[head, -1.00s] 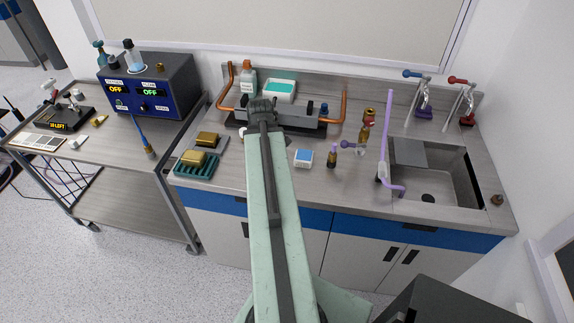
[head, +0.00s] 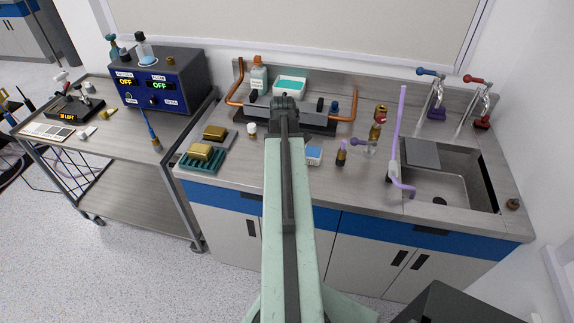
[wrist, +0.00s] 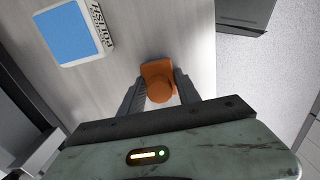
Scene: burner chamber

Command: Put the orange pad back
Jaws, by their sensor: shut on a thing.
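The orange pad (wrist: 158,78) shows in the wrist view, a rounded block with a round knob on its near side. My gripper (wrist: 157,92) is shut on it, with one dark finger on each side. The counter top (wrist: 125,40) lies beneath; I cannot tell whether the pad touches it. In the head view the pad and the fingers are hidden by my arm, which reaches over the counter.
A white and blue polish box (wrist: 75,32) lies near the pad; it shows right of my arm in the head view (head: 314,155). A small dark bottle (head: 341,153) and the sink (head: 455,185) are farther right. A green ribbed tray (head: 203,161) and a white jar (head: 252,129) are left.

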